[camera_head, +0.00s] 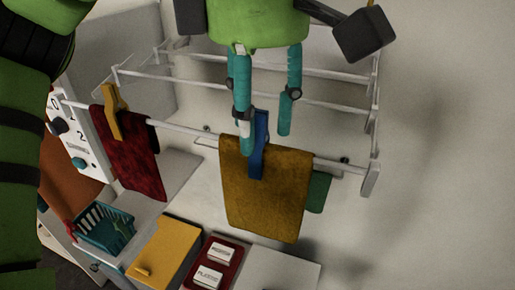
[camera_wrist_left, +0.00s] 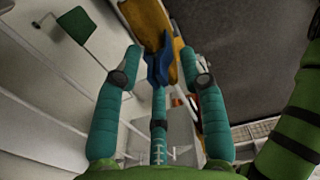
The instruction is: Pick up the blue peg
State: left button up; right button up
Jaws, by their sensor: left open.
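The blue peg (camera_head: 259,150) stands upright on a front rail of the white drying rack, clipped over a mustard-yellow towel (camera_head: 262,200). In the left wrist view the blue peg (camera_wrist_left: 163,64) appears near and between the fingertips, with the yellow towel (camera_wrist_left: 146,20) behind it. My left gripper (camera_head: 265,138) is open, its teal fingers pointing down at the peg's upper end. In the left wrist view the gripper (camera_wrist_left: 161,53) has fingers on both sides of the peg and a third below it. Whether any finger touches the peg is unclear. My right gripper is not in view.
The white rack (camera_head: 330,162) has several rails close around my fingers. A yellow peg (camera_head: 114,112) holds a dark red towel (camera_head: 128,155) at left. A green cloth (camera_head: 319,192) hangs behind the yellow towel. Below are a teal basket (camera_head: 104,230) and a yellow box (camera_head: 167,248).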

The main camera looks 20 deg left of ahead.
pick_arm(q)
jog(key=shift+d, duration=0.1)
jog(key=c, duration=0.6)
jog(key=shift+w, duration=0.15)
grip_shut()
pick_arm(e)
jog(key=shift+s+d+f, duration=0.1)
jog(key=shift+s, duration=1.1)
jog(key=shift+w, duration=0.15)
